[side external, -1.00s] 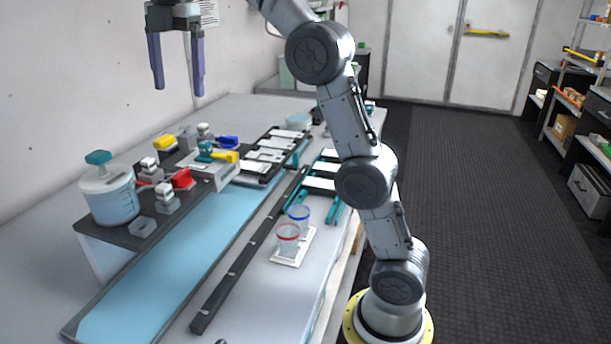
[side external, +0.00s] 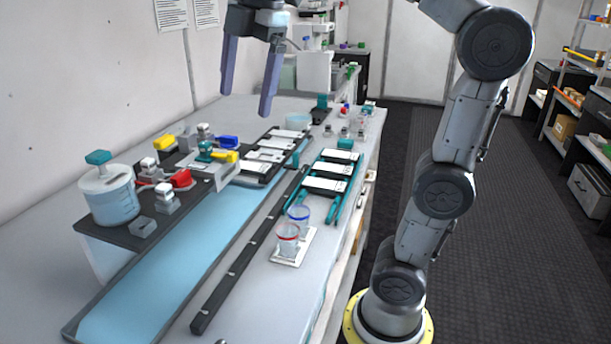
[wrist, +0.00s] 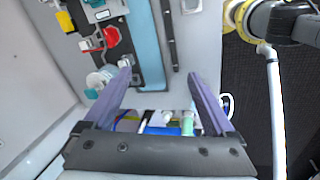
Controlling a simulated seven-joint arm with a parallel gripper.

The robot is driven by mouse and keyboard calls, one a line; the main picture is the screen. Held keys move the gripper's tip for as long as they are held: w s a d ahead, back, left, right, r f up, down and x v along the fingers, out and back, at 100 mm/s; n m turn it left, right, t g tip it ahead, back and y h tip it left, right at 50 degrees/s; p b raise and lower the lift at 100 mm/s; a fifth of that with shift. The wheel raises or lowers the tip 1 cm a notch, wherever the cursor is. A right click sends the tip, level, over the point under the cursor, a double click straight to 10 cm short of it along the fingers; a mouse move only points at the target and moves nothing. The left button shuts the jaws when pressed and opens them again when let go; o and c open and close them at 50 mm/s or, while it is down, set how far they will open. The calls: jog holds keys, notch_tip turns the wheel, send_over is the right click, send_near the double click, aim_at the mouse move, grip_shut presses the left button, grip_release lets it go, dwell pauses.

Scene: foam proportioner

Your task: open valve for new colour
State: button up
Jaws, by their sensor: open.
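A dark raised platform (side external: 118,243) at the left of the bench carries several small valves. A red-handled valve (side external: 181,179) is nearest the clear tank (side external: 112,203), which has a teal knob. A yellow-handled valve (side external: 163,141) and a blue-handled valve (side external: 228,141) stand farther back, and another yellow handle (side external: 226,156) sits beside a teal part. In the wrist view the red valve (wrist: 112,38) and a yellow handle (wrist: 66,21) show at upper left. My gripper (side external: 247,108) is open and empty, high above the bench and apart from the valves. Its spread fingers show in the wrist view (wrist: 161,78).
A light blue belt (side external: 180,245) runs along the platform, with a dark rail (side external: 240,265) beside it. Red-rimmed (side external: 287,238) and blue-rimmed (side external: 298,215) cups stand on a small white tray (side external: 291,258). Teal racks (side external: 329,184) hold white cards. The air around my gripper is free.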

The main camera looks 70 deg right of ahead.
jog(key=s+f+m+t, duration=0.1)
jog(key=s+f+m, duration=0.6)
jog(key=f, duration=0.6)
jog(key=shift+s+a+t, duration=0.4)
jog(key=shift+s+a, duration=0.05)
jog(key=shift+s, duration=0.9)
jog(key=shift+f, duration=0.1)
notch_tip(320, 180, down, 8)
jog(key=m+t, duration=0.1)
jog(key=m, duration=0.6)
jog(key=shift+s+m, duration=0.25)
jog(key=shift+m, duration=0.05)
